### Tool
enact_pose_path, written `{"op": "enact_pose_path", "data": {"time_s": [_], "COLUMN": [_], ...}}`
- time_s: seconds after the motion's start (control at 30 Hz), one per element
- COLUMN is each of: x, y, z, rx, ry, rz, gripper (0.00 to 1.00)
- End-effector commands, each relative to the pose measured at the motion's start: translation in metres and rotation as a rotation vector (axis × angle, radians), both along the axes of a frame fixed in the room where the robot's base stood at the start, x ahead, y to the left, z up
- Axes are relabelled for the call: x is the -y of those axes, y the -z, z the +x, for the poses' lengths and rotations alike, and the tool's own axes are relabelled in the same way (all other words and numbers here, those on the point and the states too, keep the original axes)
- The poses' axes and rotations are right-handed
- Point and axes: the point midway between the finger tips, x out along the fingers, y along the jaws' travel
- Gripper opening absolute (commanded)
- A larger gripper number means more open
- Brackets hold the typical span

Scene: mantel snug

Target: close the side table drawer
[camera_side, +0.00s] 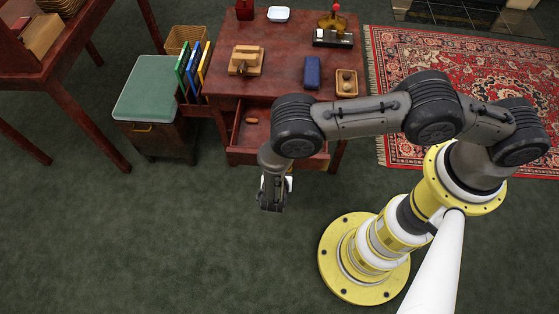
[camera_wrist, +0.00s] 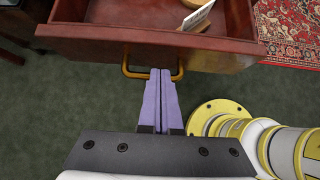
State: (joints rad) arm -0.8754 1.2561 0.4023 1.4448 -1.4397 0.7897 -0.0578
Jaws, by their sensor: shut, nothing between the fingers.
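The side table (camera_side: 280,52) is dark red wood. Its drawer (camera_side: 239,138) is pulled out at the front, partly hidden by my arm in the side view. In the wrist view, the drawer front (camera_wrist: 100,46) runs across the top, with a brass loop handle (camera_wrist: 128,68) on it. My gripper (camera_side: 272,203) is in front of the drawer, low down. In the wrist view, my gripper (camera_wrist: 160,74) shows two purple fingers pressed together and empty, with the tips at the handle loop. I cannot tell whether they touch the handle or the drawer front.
The drawer holds a small wooden object (camera_side: 251,120) and a white card (camera_wrist: 196,16). A green-cushioned cabinet (camera_side: 148,90) and upright books (camera_side: 192,70) stand left of the table. A patterned rug (camera_side: 470,90) lies to the right. The carpet in front is clear.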

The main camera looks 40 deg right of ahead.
Motion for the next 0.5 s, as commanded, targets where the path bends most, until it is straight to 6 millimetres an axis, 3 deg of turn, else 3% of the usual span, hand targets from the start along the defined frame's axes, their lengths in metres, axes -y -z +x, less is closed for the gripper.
{"op": "enact_pose_path", "data": {"time_s": [0.2, 0.5], "x": [0.016, 0.02], "y": [-0.002, -0.002], "z": [0.018, 0.021], "rx": [0.002, 0.001], "ry": [0.001, -0.001], "rz": [0.002, 0.002], "gripper": [0.0, 0.0]}}
